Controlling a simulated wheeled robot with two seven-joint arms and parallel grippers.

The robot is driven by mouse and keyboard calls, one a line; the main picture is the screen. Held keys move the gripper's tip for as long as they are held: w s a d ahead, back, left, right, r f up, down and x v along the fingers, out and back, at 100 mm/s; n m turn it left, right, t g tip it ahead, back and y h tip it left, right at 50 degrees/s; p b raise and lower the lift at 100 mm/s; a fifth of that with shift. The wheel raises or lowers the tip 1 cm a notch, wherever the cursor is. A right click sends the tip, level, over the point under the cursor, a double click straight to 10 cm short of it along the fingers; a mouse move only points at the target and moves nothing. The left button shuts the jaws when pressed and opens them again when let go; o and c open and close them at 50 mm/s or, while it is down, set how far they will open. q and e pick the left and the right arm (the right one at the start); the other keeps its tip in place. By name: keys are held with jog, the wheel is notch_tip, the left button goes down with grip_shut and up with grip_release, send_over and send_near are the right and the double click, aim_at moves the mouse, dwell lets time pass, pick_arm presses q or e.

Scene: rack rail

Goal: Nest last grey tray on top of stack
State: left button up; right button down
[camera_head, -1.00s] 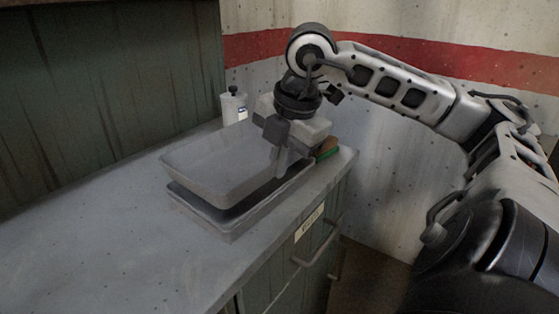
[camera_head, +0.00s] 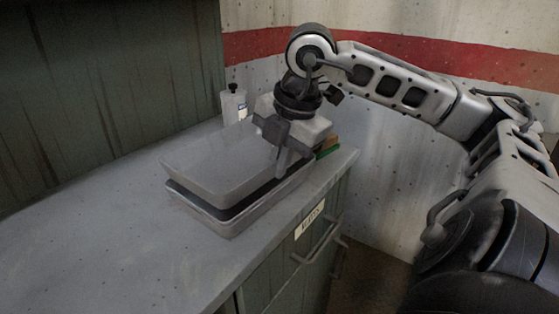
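A grey tray (camera_head: 205,172) sits tilted over a stack of grey trays (camera_head: 215,219) on the counter. Its left and front side stands above the lower rim, with a dark gap between them. My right gripper (camera_head: 284,168) is at the tray's right end, pointing down, with a finger over the tray's near right wall. It appears to be shut on that wall; the far finger is hidden. The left gripper is not in view.
A white canister (camera_head: 234,104) with a black knob stands behind the trays by the wall. A green and brown item (camera_head: 329,147) lies right of the gripper. The grey counter (camera_head: 90,240) is clear at left. A labelled drawer (camera_head: 310,222) with a handle is below.

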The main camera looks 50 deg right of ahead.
jog(key=shift+f+b, duration=0.5)
jog(key=shift+f, duration=0.05)
jog(key=c, duration=1.6)
grip_release()
jog(key=shift+c, duration=0.7)
jog(key=shift+r, duration=0.1)
jog(key=p+v, duration=0.3)
jog(key=v, duration=0.3)
jog(key=shift+r+p, duration=0.35)
jog(key=shift+r, duration=0.1)
notch_tip(320, 180, up, 5)
jog(key=p, duration=0.5)
jog(key=shift+w, duration=0.2)
